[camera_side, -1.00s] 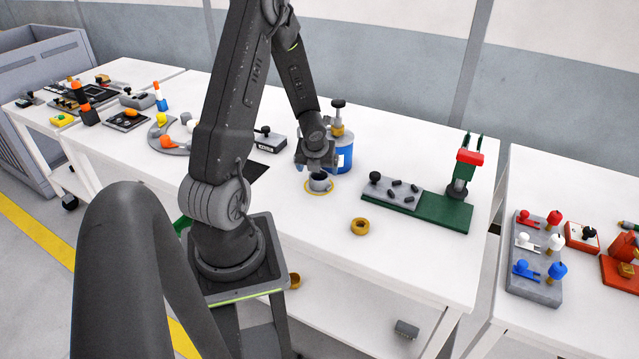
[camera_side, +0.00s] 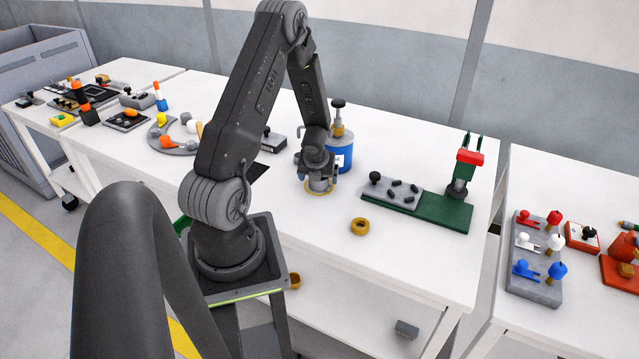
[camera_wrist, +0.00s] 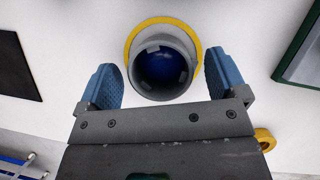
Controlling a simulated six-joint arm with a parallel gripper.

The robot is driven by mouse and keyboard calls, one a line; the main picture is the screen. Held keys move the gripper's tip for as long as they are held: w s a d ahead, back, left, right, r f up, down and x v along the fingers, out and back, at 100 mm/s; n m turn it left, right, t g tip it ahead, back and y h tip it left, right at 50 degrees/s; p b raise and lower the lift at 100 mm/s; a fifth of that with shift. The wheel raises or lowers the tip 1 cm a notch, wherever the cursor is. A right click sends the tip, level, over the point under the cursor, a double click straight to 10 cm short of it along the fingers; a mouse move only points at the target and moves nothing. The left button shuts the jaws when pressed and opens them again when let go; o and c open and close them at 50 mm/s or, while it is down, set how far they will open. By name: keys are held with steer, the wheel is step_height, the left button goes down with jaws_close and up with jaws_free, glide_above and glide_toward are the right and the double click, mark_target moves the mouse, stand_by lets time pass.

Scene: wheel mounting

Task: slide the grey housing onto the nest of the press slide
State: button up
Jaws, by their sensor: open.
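The grey housing (camera_wrist: 151,90) is a ring-shaped cup with a dark blue inside, standing within a yellow ring mark on the table in the wrist view. In the side view the housing (camera_side: 319,185) shows below my gripper (camera_side: 317,176), partly hidden by it. In the wrist view my gripper (camera_wrist: 165,84) is open, with one blue finger pad on each side of the housing and a gap on both sides. The press (camera_side: 462,180) stands on a green base (camera_side: 443,212) to the right, with a grey slide plate (camera_side: 404,199) at its left. I cannot make out the nest clearly.
A blue canister (camera_side: 342,156) stands close behind my gripper. A brass ring (camera_side: 360,227) lies on the table to the front right. The table between the housing and the press base is clear.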

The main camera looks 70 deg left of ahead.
steer(key=shift+c, duration=0.3)
steer(key=c, duration=1)
steer(key=shift+c, duration=0.2)
steer(key=shift+r, duration=0.2)
step_height(320, 180, up, 10)
steer(key=shift+f, duration=0.15)
steer(key=o, duration=0.4)
steer(key=c, duration=0.4)
